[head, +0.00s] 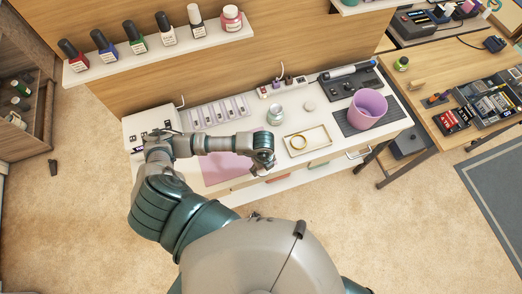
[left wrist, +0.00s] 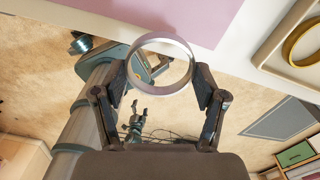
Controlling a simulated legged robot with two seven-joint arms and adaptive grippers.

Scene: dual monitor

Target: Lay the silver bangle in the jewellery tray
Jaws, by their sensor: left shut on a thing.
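My left gripper (head: 263,166) hangs over the front of the white dresser, left of and nearer than the tray. In the left wrist view my left gripper (left wrist: 162,85) is shut on the silver bangle (left wrist: 186,84), a wide shiny ring held between the fingertips. The bangle is too small to make out in the head view. The jewellery tray (head: 325,147) is a shallow cream tray with a gold rim. A gold bangle (head: 293,145) lies in it. The tray's corner (left wrist: 267,50) and the gold bangle (left wrist: 291,42) show in the left wrist view.
A pink mat (head: 222,170) lies left of the tray. A glass jar (head: 275,116) stands behind the tray, and a purple cup (head: 367,110) stands at the right. Nail polish bottles stand on a shelf above.

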